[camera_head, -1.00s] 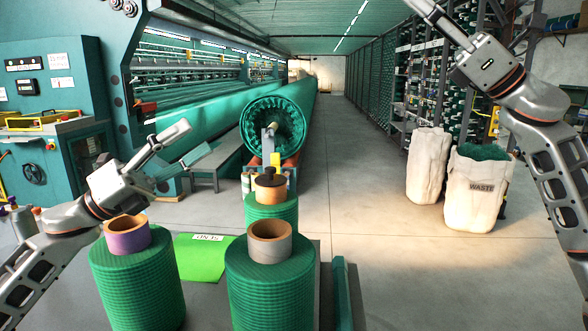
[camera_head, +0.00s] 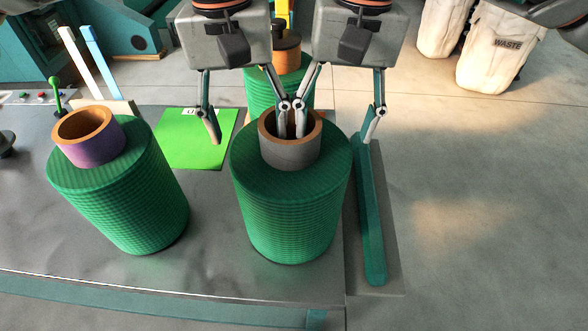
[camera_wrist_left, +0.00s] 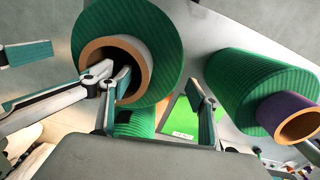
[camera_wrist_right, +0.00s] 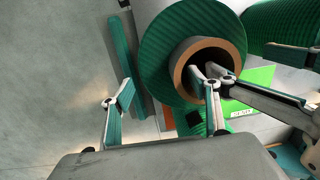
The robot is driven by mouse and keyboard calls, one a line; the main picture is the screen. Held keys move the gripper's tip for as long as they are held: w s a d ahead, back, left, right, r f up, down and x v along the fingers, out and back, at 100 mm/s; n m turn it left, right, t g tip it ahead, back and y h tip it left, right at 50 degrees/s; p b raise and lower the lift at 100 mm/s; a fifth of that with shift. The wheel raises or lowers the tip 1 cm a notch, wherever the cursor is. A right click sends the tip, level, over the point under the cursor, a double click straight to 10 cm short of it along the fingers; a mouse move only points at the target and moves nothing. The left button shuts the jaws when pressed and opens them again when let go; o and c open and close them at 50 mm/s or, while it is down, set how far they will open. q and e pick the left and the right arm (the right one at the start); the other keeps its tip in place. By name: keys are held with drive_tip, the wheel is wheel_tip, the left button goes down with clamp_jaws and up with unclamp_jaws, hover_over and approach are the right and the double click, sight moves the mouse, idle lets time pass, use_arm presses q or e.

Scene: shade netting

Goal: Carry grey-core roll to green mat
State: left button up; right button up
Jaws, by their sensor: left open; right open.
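The grey-core roll (camera_head: 290,215), a green netting roll around a grey tube, stands upright on the grey table. The green mat (camera_head: 190,150) lies flat behind it to the left. My left gripper (camera_head: 249,132) is open above the roll, with one finger inside the core's mouth and the other outside the roll's left side. My right gripper (camera_head: 337,132) is open likewise, its outer finger past the right side. Both wrist views show the core mouth, in the left (camera_wrist_left: 132,52) and the right (camera_wrist_right: 205,50). Whether any finger touches the roll is unclear.
A purple-core roll (camera_head: 125,200) stands on the table to the left. Another green roll (camera_head: 262,90) stands behind, partly hidden by my grippers. A teal bar (camera_head: 371,220) runs along the table's right side. Waste bags (camera_head: 495,50) stand on the floor beyond.

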sight(249, 148)
use_arm(q)
drive_tip(key=shift+a+f+m+y, duration=0.15)
drive_tip(key=shift+a+m+y, duration=0.15)
use_arm(e)
drive_tip(key=shift+w+f+h, duration=0.1)
drive_tip(key=shift+f+h, duration=0.1)
drive_tip(key=shift+h, duration=0.2)
use_arm(q)
drive_tip(key=shift+d, duration=0.1)
drive_tip(key=shift+f, duration=3.9)
use_arm(e)
drive_tip(key=shift+f, duration=3.9)
use_arm(q)
drive_tip(key=shift+c, duration=0.4)
use_arm(e)
drive_tip(key=shift+c, duration=0.4)
use_arm(q)
clamp_jaws()
use_arm(e)
clamp_jaws()
